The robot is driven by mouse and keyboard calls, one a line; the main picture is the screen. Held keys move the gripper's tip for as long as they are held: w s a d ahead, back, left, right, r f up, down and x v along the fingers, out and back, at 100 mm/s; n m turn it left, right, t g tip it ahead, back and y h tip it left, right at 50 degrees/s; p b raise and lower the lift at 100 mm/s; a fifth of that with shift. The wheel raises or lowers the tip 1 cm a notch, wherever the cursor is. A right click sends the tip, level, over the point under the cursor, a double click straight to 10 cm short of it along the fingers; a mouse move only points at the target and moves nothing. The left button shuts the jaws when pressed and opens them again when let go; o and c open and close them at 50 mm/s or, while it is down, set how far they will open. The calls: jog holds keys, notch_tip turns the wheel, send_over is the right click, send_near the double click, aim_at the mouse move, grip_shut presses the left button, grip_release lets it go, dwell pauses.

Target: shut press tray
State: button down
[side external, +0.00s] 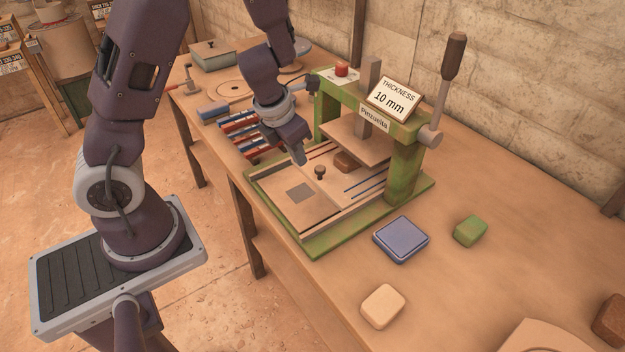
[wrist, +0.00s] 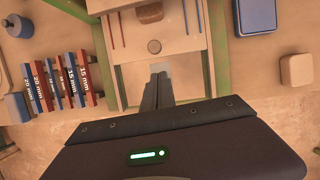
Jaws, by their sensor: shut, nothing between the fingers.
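The green press (side external: 403,170) stands on the workbench, with its upper plate (side external: 355,138) raised. Its wooden press tray (side external: 325,200) sticks out of the front of the frame. My gripper (side external: 299,159) is shut and empty over the front part of the tray. Whether it touches the tray is unclear.
Red and blue thickness bars (side external: 240,130) lie left of the press. A blue square block (side external: 401,240), a green block (side external: 470,231) and a cream block (side external: 382,306) lie to its right. The lever (side external: 450,75) stands upright at the press's right side.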

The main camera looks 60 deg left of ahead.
aim_at(316, 192)
jog(key=shift+m+g+h, duration=0.3)
jog(key=shift+g, duration=0.4)
jog(key=f, duration=0.2)
jog(key=s+f, duration=0.1)
jog(key=f, duration=0.1)
jog(key=s+f, duration=0.1)
jog(key=f, duration=0.1)
jog(key=shift+s+d+f, duration=0.25)
jog(key=shift+d+f, duration=0.05)
jog(key=shift+d, duration=0.1)
jog(key=shift+w+f, duration=0.2)
jog(key=shift+f, duration=0.05)
jog(key=shift+w+f, duration=0.1)
jog(key=shift+w, duration=0.2)
jog(key=shift+x, duration=0.85)
jog(key=shift+w+d+f, duration=0.1)
jog(key=shift+w+f, duration=0.1)
jog(key=shift+w, duration=0.4)
jog(key=shift+w+f, duration=0.15)
jog(key=shift+w, duration=1.35)
